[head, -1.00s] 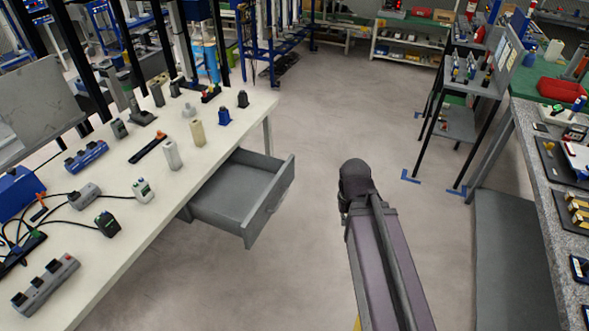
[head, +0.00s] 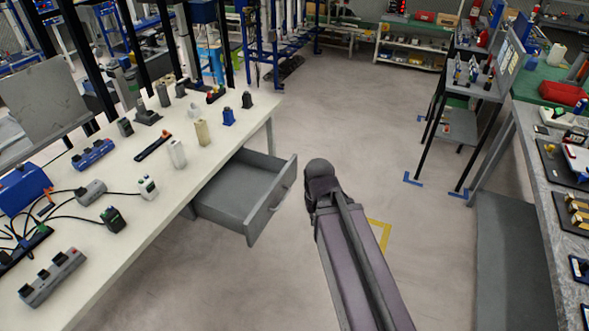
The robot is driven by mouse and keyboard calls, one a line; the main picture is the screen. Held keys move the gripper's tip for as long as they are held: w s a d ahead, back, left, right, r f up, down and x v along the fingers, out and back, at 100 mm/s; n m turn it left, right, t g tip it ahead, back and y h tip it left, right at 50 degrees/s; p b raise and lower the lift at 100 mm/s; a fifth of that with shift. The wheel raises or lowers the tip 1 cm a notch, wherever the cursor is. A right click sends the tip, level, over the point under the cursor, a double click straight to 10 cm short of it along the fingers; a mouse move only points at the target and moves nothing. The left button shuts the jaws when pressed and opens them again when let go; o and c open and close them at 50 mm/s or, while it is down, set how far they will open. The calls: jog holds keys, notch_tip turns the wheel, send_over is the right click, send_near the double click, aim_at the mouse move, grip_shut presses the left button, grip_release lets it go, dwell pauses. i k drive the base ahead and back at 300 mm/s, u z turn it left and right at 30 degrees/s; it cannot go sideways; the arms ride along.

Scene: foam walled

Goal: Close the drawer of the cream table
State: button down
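The cream table (head: 160,215) stands on the left of the head view with many items on its top. Its grey drawer (head: 236,192) is pulled out under the right edge, and the inside looks empty. The drawer front with its handle (head: 279,200) faces right, towards my arm. My arm reaches up from the bottom of the picture and ends just right of the drawer front, with a visible gap on the floor between them. The gripper fingers are hidden behind the end of the arm.
Chargers, bottles and cables lie on the table top. A dark-legged shelf stand (head: 462,125) and a granite-topped bench (head: 545,195) stand on the right. The floor (head: 350,110) between is clear, with a yellow marking (head: 381,235) beside my arm.

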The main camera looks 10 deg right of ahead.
aim_at(243, 196)
jog(key=z, duration=0.05)
jog(key=i, duration=1)
jog(key=u, duration=0.05)
